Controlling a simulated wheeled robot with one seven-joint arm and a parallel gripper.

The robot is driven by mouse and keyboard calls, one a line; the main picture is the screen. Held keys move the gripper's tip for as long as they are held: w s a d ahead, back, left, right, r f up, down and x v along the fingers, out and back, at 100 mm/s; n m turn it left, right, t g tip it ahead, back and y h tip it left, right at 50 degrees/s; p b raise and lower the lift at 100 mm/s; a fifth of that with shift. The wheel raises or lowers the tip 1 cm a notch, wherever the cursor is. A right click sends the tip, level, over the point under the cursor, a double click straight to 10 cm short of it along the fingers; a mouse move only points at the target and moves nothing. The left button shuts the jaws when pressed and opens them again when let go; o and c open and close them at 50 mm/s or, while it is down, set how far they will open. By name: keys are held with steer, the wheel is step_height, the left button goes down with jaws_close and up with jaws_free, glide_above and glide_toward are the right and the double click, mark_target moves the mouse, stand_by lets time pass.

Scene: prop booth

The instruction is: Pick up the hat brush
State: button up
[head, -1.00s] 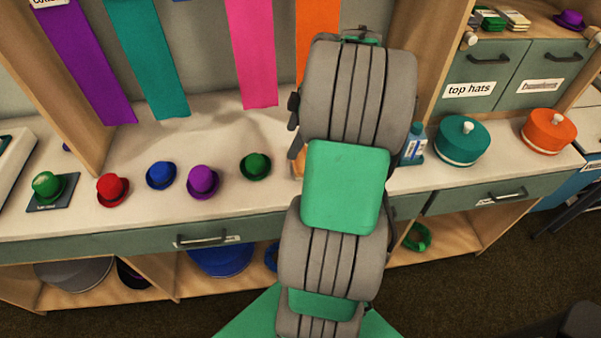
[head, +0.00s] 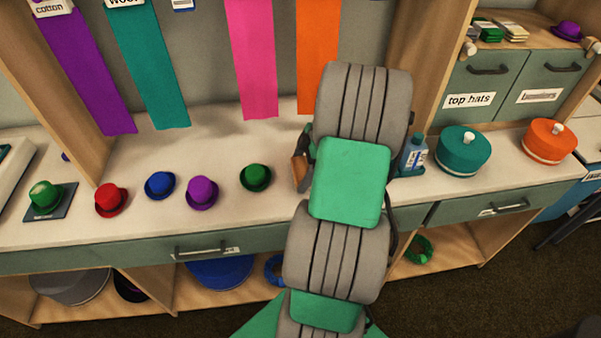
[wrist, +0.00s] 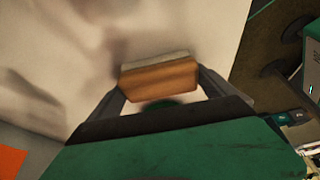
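The hat brush (wrist: 160,78) is a brown wooden block with a pale strip along its upper edge in the wrist view. My gripper (wrist: 162,84) has one finger at each end of the brush and looks shut on it. In the head view, the brown brush (head: 299,172) shows at the left side of my arm, by a dark finger. Most of my gripper is hidden there behind the arm. Whether the brush is clear of the counter cannot be told for certain.
Small green (head: 256,177), purple (head: 202,192), blue (head: 160,185) and red (head: 111,200) hats line the counter (head: 230,127) to the left. A blue bottle (head: 414,153) and teal round box (head: 463,153) stand right of my arm. Ribbons hang behind.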

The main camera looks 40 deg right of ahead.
mark_target(301, 168)
steer(key=c, duration=0.8)
step_height(301, 168, up, 10)
steer(key=shift+r+p, duration=0.1)
steer(key=shift+p, duration=0.3)
steer(key=shift+c, duration=0.2)
